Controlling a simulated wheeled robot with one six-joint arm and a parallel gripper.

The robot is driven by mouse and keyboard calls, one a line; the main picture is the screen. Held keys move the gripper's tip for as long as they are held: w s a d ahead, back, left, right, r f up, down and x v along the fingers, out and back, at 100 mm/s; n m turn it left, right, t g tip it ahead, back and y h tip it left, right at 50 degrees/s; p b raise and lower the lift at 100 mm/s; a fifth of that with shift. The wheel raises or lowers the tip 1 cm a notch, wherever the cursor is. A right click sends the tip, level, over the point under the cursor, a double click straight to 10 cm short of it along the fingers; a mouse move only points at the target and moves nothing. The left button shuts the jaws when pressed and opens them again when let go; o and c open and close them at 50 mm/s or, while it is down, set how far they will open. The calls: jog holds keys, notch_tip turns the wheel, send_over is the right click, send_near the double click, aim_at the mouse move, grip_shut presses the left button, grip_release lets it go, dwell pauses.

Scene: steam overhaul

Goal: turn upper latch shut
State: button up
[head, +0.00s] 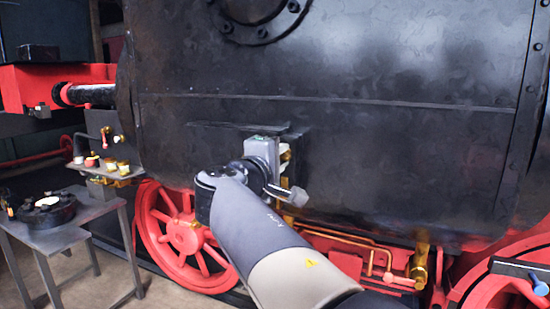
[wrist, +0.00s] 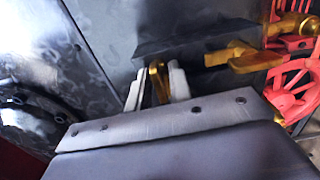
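The upper latch (wrist: 158,84) is a brass handle on the dark locomotive side. In the wrist view it stands between the two pale fingers of my gripper (wrist: 157,88). The fingers are apart, and I see no firm grip on the handle; whether one finger touches it is unclear. A second brass latch handle (wrist: 245,61) sticks out to the right in the wrist view, clear of the fingers. In the head view my gripper (head: 285,158) is at the locomotive side, and its body and my arm hide most of the latches.
The black locomotive side (head: 400,150) fills the background. Red wheels (head: 185,240) and brass pipes (head: 350,240) lie below. A grey table (head: 85,225) with a dark round part (head: 45,212) stands at left, near a small shelf (head: 110,172) holding fittings.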

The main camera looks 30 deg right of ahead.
jog(key=shift+o, duration=0.8)
jog(key=b+v, duration=0.3)
jog(key=v, duration=0.7)
jog(key=shift+s+a, duration=0.3)
jog(key=p+x, duration=0.3)
jog(key=x, duration=0.8)
jog(key=shift+a, duration=0.1)
